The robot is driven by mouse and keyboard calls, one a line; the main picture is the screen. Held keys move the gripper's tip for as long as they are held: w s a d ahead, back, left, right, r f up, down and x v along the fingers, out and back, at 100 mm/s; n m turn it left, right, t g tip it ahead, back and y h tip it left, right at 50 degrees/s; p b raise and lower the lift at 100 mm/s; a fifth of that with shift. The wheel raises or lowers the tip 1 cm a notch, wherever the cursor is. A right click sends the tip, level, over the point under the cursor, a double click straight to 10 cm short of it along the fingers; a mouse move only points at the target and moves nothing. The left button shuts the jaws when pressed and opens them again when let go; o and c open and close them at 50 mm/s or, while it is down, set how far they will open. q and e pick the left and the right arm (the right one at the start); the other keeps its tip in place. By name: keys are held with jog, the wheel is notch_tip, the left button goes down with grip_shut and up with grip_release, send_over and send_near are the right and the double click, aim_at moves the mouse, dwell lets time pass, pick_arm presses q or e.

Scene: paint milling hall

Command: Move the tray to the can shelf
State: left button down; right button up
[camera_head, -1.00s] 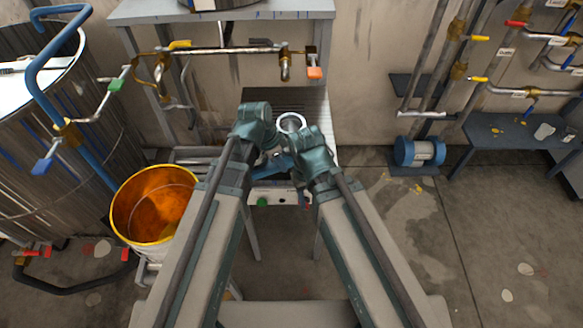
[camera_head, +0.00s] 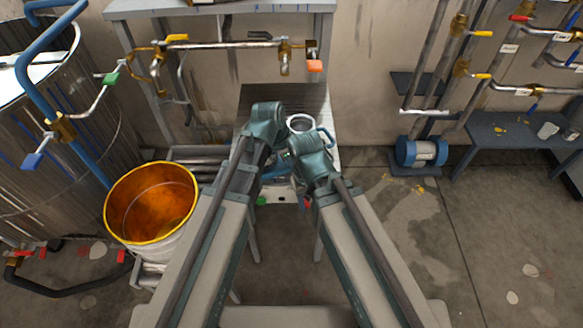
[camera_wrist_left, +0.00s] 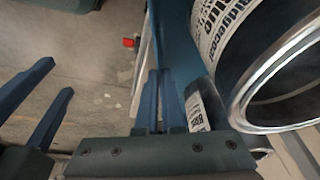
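The blue tray (camera_head: 279,178) shows only in part in the head view, mostly hidden under my two wrists at the small table. In the left wrist view its blue wall (camera_wrist_left: 178,38) runs down to my left gripper (camera_wrist_left: 160,80). The left fingers are close together at that wall and look shut on it. A labelled can with a shiny metal rim (camera_wrist_left: 240,100) is beside the wall; its open top shows in the head view (camera_head: 300,123). My right gripper (camera_wrist_left: 58,80) has its fingers apart, with nothing between them. Its fingertips are hidden in the head view.
A bucket with orange inside (camera_head: 152,203) stands left of my arms. A steel vat (camera_head: 50,130) is further left. Valved pipes (camera_head: 225,46) cross above the small table (camera_head: 285,97). A blue-ended pump (camera_head: 421,152) and a bench (camera_head: 510,130) are right.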

pick_arm(q)
jog(key=shift+f, duration=0.15)
jog(key=c, duration=1)
grip_release()
jog(key=shift+c, duration=0.2)
jog(key=shift+r, duration=0.2)
jog(key=p+v, duration=1.2)
jog(key=s+a+n+g+y, duration=0.1)
jog(key=s+a+n+y, duration=0.2)
jog(key=s+n, duration=0.6)
jog(key=s+y, duration=0.1)
jog(key=s, duration=0.1)
jog(key=shift+s+a+f+n+g, duration=0.3)
jog(key=shift+a+n+g, duration=0.1)
